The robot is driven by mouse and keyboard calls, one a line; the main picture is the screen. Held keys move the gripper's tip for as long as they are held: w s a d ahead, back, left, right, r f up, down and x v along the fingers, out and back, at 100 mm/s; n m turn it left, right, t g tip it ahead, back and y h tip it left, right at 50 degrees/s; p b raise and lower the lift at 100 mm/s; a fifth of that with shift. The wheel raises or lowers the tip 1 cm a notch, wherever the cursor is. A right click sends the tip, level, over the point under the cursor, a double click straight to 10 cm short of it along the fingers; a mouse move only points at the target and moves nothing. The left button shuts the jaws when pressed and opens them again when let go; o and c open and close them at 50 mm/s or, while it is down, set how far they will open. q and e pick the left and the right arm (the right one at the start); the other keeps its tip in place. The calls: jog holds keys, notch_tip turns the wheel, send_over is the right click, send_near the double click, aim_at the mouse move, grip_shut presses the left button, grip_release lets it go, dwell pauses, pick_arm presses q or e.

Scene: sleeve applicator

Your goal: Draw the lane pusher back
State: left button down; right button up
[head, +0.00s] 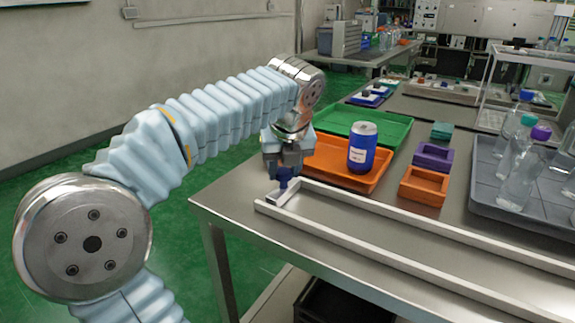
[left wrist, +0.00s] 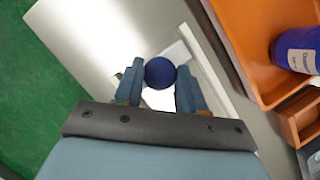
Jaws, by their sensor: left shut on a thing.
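The lane (head: 375,243) is a long pale-railed channel on the steel table, running from the middle of the head view to the lower right. The lane pusher's dark blue knob (head: 285,174) is at the lane's far left end. My left gripper (head: 284,172) points down over that end and is shut on the knob. In the left wrist view the round blue knob (left wrist: 160,72) sits between the two blue fingers, with a pale bar of the pusher beside it. The rest of the pusher is mostly hidden. My right gripper is not in view.
An orange tray (head: 325,172) holding a blue can (head: 362,148) is just behind the lane. Purple (head: 433,155) and orange (head: 424,186) small boxes stand to its right. A grey tray (head: 487,187) holds clear bottles. The visible lane floor is empty.

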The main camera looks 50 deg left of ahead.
pick_arm(q)
jog(key=shift+s+a+r, duration=0.1)
jog(key=shift+a, duration=0.15)
jog(key=c, duration=0.7)
grip_release()
jog(key=shift+d+r, duration=0.2)
jog(key=shift+r, duration=0.15)
jog(key=v, duration=1.3)
jog(key=shift+p, duration=0.4)
